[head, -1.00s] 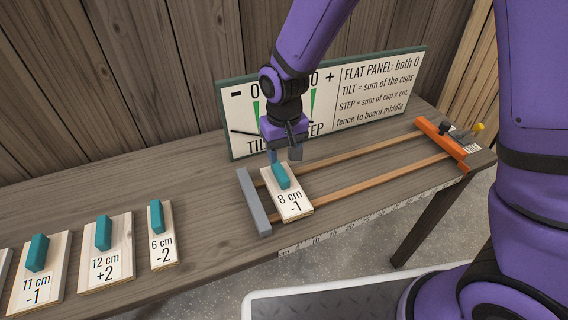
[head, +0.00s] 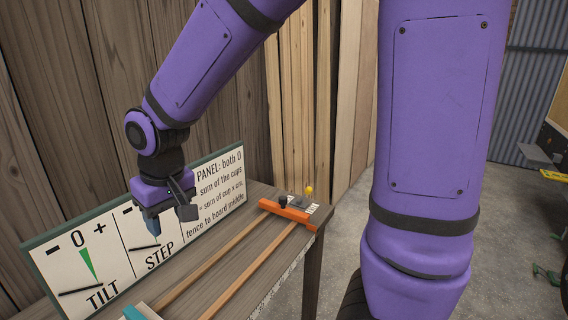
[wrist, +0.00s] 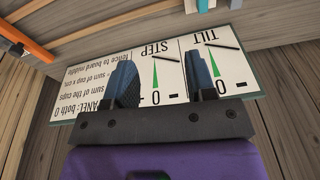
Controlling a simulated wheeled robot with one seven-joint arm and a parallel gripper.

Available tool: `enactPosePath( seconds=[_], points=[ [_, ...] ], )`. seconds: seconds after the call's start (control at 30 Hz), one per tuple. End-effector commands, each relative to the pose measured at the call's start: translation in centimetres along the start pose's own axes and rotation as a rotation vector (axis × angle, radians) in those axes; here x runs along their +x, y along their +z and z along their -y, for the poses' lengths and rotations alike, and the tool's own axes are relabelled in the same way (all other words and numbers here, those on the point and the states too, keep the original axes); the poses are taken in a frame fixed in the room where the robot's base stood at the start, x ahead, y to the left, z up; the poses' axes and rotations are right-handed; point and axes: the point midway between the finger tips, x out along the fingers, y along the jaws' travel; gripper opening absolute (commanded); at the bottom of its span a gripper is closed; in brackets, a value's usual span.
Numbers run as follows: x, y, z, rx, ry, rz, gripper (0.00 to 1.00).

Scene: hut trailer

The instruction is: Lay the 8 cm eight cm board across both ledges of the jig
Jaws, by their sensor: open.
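The 8 cm board is mostly below the head view's frame; only its teal handle (head: 140,313) and a sliver of its top show at the bottom edge. The jig's two light-brown ledges (head: 212,265) run from there up to an orange end bar (head: 288,210). How the board sits on the ledges is hidden now. My gripper (head: 153,228) is above the bench, in front of the sign and clear of the handle. In the wrist view its two blue fingers (wrist: 160,75) are apart with nothing between them.
The sign (head: 120,235) with TILT and STEP dials stands behind the jig, close to my gripper. Small parts, one with a yellow knob (head: 309,190), sit at the bench's right end. Open floor (head: 350,225) lies to the right.

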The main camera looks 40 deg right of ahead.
Motion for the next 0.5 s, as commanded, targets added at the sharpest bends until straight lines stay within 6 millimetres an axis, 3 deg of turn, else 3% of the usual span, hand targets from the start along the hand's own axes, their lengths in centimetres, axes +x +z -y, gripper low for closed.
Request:
enactPosePath(
  seconds=[0.03, 0.2, 0.5],
  points=[
    [-1.8, 0.7, -1.2, 0.018, 0.0, -0.028, 0.51],
    [-6.2, 3.5, -4.5, 0.056, 0.007, -0.094, 0.51],
    [-12.1, 10.1, -8.8, 0.121, 0.035, -0.211, 0.51]
  ],
)
